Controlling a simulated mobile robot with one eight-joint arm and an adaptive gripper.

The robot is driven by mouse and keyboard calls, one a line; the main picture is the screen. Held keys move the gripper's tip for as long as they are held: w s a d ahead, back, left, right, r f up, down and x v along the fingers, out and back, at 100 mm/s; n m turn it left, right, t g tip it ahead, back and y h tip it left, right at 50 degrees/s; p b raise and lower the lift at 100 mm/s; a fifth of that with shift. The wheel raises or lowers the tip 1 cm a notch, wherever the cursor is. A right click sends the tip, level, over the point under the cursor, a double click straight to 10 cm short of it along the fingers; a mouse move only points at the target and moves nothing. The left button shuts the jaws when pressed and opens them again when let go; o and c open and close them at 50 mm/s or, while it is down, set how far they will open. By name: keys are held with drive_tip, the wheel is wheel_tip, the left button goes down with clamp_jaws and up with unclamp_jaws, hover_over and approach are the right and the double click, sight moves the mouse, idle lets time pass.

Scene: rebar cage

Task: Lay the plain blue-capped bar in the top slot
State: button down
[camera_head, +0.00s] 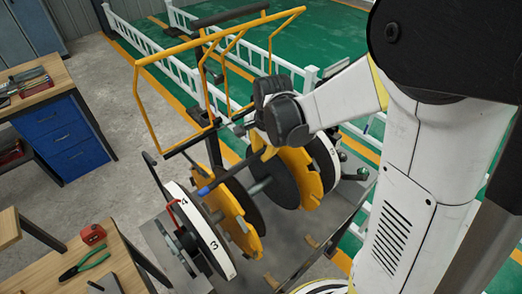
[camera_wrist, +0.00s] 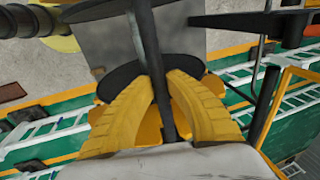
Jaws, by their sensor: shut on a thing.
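A dark bar with a blue cap (camera_head: 206,189) slopes from lower left up toward my gripper (camera_head: 266,153) in the head view. My gripper is shut on the bar (camera_wrist: 146,35), which runs between its two yellow fingers (camera_wrist: 160,82) in the wrist view. The capped end hangs out at the left, over the cage fixture. That fixture has two notched yellow discs, one at the left (camera_head: 238,222) and one at the right (camera_head: 305,172). The bar appears over their upper edges; whether it touches a slot cannot be told. My gripper hides its other end in the head view.
White number rings (camera_head: 206,228) stand beside the yellow discs. A yellow tube frame (camera_head: 143,105) rises behind the fixture. A workbench with a red tape measure (camera_head: 92,234) and green-handled pliers (camera_head: 84,266) is at lower left. White railings (camera_head: 150,42) stand behind.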

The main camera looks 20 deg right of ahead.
drive_tip(key=shift+s+f, duration=0.1)
drive_tip(key=shift+f, duration=0.05)
drive_tip(key=shift+f+b, duration=0.35)
drive_tip(key=shift+b, duration=0.1)
drive_tip(key=c, duration=1.5)
unclamp_jaws()
drive_tip(key=shift+o, duration=0.2)
drive_tip(key=shift+r, duration=0.15)
